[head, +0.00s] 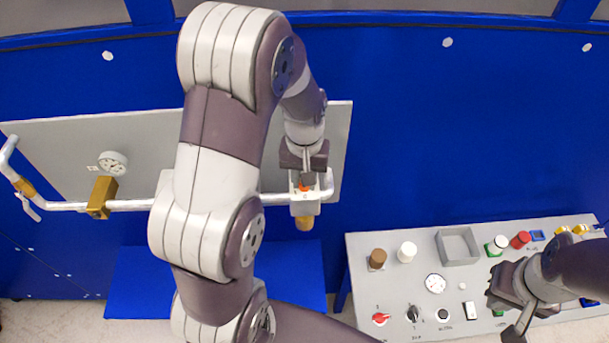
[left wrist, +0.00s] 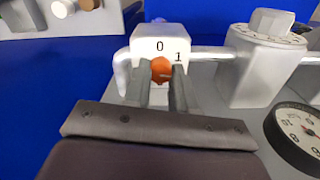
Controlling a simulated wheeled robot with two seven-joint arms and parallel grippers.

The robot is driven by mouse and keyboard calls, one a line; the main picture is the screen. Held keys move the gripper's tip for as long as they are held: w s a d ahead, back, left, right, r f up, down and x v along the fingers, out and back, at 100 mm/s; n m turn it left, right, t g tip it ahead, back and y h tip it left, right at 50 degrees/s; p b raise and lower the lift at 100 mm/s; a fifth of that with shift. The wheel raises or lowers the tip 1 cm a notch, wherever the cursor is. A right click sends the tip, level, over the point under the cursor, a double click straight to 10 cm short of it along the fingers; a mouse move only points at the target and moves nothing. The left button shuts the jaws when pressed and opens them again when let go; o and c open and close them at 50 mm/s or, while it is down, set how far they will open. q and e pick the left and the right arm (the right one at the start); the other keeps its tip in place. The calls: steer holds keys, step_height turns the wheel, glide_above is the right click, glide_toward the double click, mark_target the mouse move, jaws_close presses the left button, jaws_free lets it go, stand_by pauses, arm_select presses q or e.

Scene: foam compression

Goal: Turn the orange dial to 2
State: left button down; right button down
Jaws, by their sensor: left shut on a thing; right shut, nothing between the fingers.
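The orange dial (left wrist: 162,68) sits on the face of a white box (left wrist: 150,42) with the numbers 0 and 1 visible on it. My left gripper (left wrist: 160,76) is shut on the dial, one finger on each side of it. A 2 is not visible, and I cannot tell which number the dial points at. In the head view the dial is a small orange patch (head: 304,188) on the box (head: 304,208), under my left gripper (head: 306,172). My right gripper (head: 516,330) is shut and empty over the control panel at the lower right.
A pipe (head: 130,205) runs along the grey board (head: 60,150) with a gauge (head: 113,162) and a brass valve (head: 101,197). The control panel (head: 400,285) carries several knobs, buttons and a grey tray (head: 457,246). A white dial housing (left wrist: 262,70) stands beside the box.

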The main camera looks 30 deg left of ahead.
arm_select(q)
steer(key=shift+w+r+m, duration=0.15)
steer(key=shift+m, duration=1.85)
steer(key=c, duration=0.9)
jaws_free()
step_height(320, 180, up, 6)
steer(key=shift+b, duration=1.1)
step_height(320, 180, up, 7)
steer(key=p, duration=0.4)
steer(key=shift+f, duration=0.2)
